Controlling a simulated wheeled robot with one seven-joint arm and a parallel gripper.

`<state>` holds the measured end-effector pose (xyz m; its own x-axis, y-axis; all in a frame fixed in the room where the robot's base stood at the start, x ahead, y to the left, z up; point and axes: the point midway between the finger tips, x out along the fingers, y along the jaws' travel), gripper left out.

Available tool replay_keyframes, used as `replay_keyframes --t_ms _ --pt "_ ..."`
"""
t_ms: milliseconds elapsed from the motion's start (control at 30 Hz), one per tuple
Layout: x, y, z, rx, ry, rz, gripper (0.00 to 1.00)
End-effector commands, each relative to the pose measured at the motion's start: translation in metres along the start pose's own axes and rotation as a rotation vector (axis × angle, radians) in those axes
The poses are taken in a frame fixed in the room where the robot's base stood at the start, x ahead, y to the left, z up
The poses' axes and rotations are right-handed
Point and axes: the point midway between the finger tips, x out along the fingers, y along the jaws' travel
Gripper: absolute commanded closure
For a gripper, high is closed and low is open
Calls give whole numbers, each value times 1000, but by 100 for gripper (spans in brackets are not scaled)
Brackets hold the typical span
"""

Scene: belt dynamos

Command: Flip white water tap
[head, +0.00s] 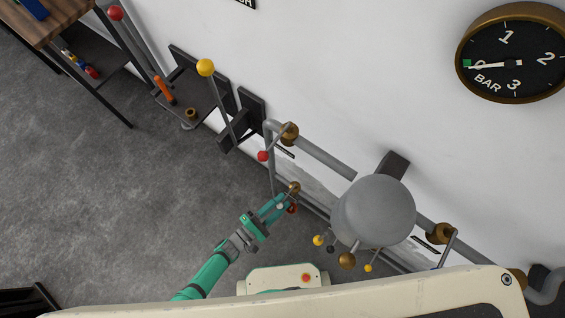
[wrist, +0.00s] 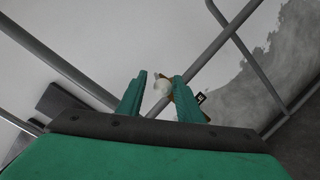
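The white tap knob (wrist: 161,87) shows between my two fingers in the wrist view, near their tips. In the head view the white knob (head: 280,206) is a small pale spot at my fingertips, partly hidden by them. Its brass valve body (head: 294,187) sits on a thin grey pipe near the wall. My green gripper (head: 275,204) reaches up to the valve from the lower left. In the wrist view my gripper (wrist: 160,90) has its fingers apart, on either side of the knob. I cannot tell whether a finger touches it.
A red-knobbed tap (head: 263,156) is on the same pipework above. A grey round tank (head: 373,211) with several small knobs stands to the right. Levers with a yellow ball (head: 205,67) and a red ball (head: 114,13) are at upper left. A pressure gauge (head: 514,55) hangs upper right.

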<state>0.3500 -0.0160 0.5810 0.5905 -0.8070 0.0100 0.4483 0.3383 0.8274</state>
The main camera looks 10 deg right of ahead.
Motion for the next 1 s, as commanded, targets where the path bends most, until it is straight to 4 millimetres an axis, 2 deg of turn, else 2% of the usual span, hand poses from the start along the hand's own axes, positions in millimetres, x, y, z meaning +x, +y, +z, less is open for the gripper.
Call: replay_keyframes --t_ms 300,433,567,800,1000 --pt "1 -3 0 0 -3 -11 61" --pt "-7 -4 0 0 -2 -14 61" --pt "-28 -3 -1 0 1 -12 61" --pt "-74 -2 -2 0 5 -10 61" --pt "-101 -2 -1 0 7 -6 61"
